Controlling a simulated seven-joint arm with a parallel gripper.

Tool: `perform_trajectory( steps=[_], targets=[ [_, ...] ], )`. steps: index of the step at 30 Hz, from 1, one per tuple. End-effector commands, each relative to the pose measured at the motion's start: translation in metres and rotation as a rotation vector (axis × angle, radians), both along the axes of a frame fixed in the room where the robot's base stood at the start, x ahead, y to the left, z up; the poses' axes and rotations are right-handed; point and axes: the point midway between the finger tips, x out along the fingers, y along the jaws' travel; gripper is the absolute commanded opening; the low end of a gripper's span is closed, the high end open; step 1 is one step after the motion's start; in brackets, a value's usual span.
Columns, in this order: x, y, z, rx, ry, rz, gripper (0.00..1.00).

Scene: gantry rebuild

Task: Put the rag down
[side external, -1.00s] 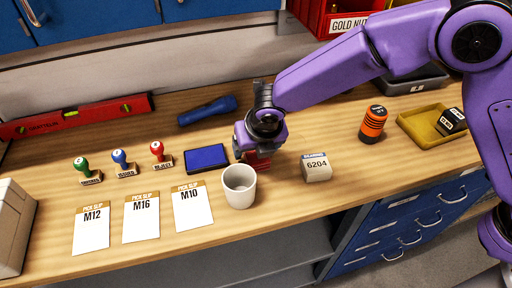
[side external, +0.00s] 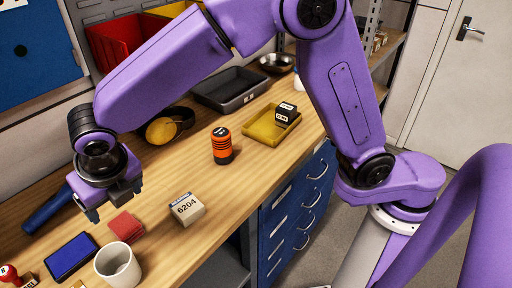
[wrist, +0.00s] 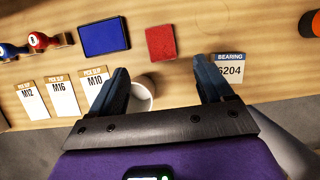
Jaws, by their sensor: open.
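The rag (side external: 126,226) is a small folded red cloth lying flat on the wooden bench. It lies between the blue ink pad (side external: 71,257) and the bearing box (side external: 187,209), behind the white cup (side external: 118,266). The rag also shows in the wrist view (wrist: 161,43), ahead of the fingers and apart from them. My gripper (side external: 112,205) is above the bench near the rag, with its two fingers spread apart. In the wrist view my gripper (wrist: 165,82) is open and empty. The cup is partly hidden behind a finger there.
An orange and black cylinder (side external: 222,146) stands farther right, before a yellow tray (side external: 262,134) with a black box (side external: 286,113). A blue flashlight (side external: 47,211) lies at left. Stamps (wrist: 38,41) and pick slips (wrist: 63,96) lie left of the cup. Bare wood surrounds the rag.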

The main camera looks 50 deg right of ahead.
Motion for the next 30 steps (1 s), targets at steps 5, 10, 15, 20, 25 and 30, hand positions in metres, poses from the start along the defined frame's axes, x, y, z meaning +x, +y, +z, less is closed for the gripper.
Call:
perform_trajectory(
  steps=[5, 10, 15, 20, 25, 30],
  targets=[
    [-0.003, -0.015, 0.003, 0.038, 0.017, -0.090, 0.80],
    [-0.016, -0.052, 0.009, 0.128, 0.062, -0.316, 0.80],
    [-0.036, -0.097, 0.013, 0.213, 0.111, -0.573, 0.80],
    [-0.060, -0.143, 0.015, 0.280, 0.155, -0.819, 0.80],
    [-0.092, -0.193, 0.015, 0.340, 0.198, -1.083, 0.80],
    [-0.130, -0.243, 0.013, 0.383, 0.232, -1.351, 0.80]
  ],
)
